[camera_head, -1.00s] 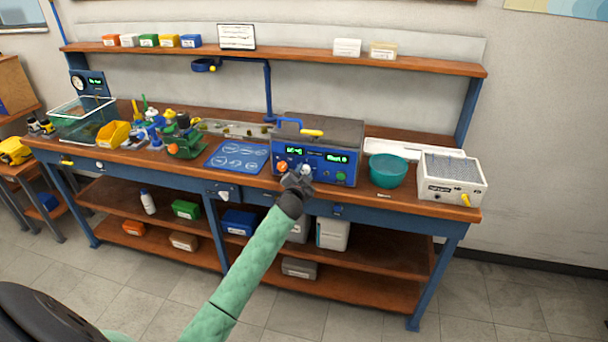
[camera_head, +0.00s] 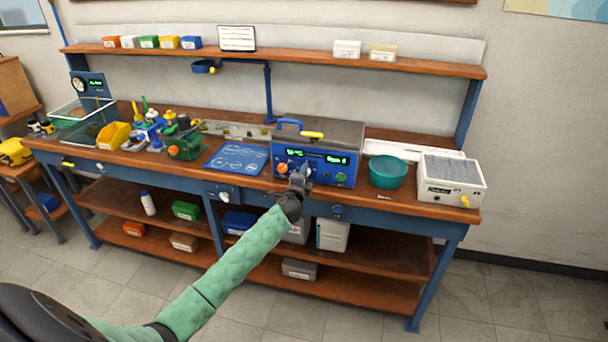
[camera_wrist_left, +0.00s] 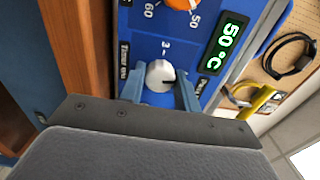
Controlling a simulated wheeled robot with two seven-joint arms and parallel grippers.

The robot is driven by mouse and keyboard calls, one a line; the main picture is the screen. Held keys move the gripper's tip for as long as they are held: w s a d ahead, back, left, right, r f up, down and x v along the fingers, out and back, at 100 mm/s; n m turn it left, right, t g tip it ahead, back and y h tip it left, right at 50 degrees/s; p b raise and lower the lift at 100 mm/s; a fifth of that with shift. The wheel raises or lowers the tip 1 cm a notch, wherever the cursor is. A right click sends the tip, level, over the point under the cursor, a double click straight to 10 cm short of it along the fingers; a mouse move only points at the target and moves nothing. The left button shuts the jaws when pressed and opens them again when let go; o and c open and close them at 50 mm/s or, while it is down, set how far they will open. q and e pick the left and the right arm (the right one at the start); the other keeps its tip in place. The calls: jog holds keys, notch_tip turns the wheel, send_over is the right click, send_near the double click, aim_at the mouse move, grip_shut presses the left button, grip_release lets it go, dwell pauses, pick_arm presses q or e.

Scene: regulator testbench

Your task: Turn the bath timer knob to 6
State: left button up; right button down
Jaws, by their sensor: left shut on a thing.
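The bath timer knob (camera_wrist_left: 160,75) is a pale round knob on the blue front panel (camera_wrist_left: 148,20). It sits between the two blue fingers of my left gripper (camera_wrist_left: 160,92), which is shut on it. A 3 is printed beside the knob; the other marks around it are mostly hidden by the gripper. A small dark line shows on the knob's face. In the head view my left gripper (camera_head: 299,178) is at the front of the bath (camera_head: 345,135) and covers the knob. My right gripper is not in view.
An orange knob (camera_wrist_left: 180,3) and a green display (camera_wrist_left: 226,43) reading 50 °C are close by on the panel. A teal bowl (camera_head: 388,172) and a white box (camera_head: 450,190) stand right of the bath; a blue mat (camera_head: 238,158) lies left.

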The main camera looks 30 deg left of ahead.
pick_arm(q)
jog(key=shift+m, duration=1)
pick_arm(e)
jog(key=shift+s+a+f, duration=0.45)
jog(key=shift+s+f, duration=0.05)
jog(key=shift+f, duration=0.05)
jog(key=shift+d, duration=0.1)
pick_arm(q)
jog(key=o, duration=0.9)
jog(key=shift+o, duration=0.4)
jog(key=b+v, duration=0.2)
jog(key=v, duration=0.5)
jog(key=shift+s+d, duration=0.15)
jog(key=shift+s, duration=0.2)
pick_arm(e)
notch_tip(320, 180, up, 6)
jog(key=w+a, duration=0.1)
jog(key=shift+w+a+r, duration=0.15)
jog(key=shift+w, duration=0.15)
